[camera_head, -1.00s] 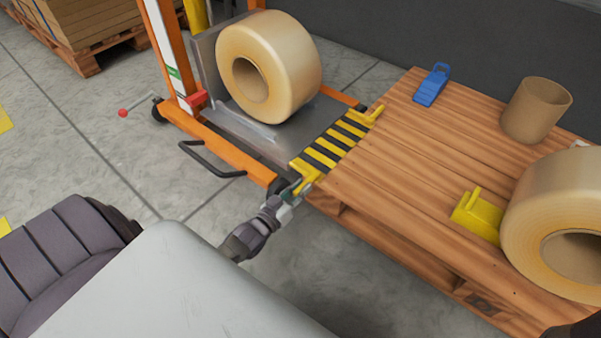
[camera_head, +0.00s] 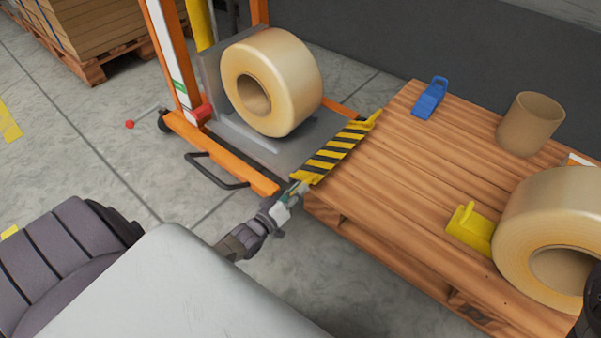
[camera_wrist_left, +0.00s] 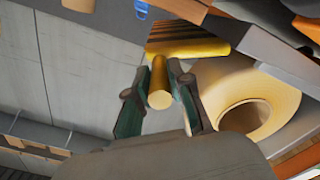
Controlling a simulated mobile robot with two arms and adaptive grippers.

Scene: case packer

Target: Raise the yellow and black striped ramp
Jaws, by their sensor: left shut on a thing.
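The yellow and black striped ramp (camera_head: 335,150) is between the orange lift's platform and the wooden pallet table. It looks tilted up, with its striped face toward the camera. My left gripper (camera_head: 297,190) is at the ramp's near corner. In the left wrist view its two fingers (camera_wrist_left: 160,92) are shut on a yellow round handle (camera_wrist_left: 160,80), and the ramp's striped part (camera_wrist_left: 187,45) shows behind it. In the head view the gripper partly hides the handle. My right gripper cannot be made out.
A large tape roll (camera_head: 290,75) stands on the lift platform (camera_head: 290,150). The wooden pallet (camera_head: 400,190) holds a blue tool (camera_head: 430,98), a cardboard core (camera_head: 530,122), a yellow chock (camera_head: 470,228) and another large roll (camera_head: 545,215). A black lift handle (camera_head: 213,172) is left of the gripper.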

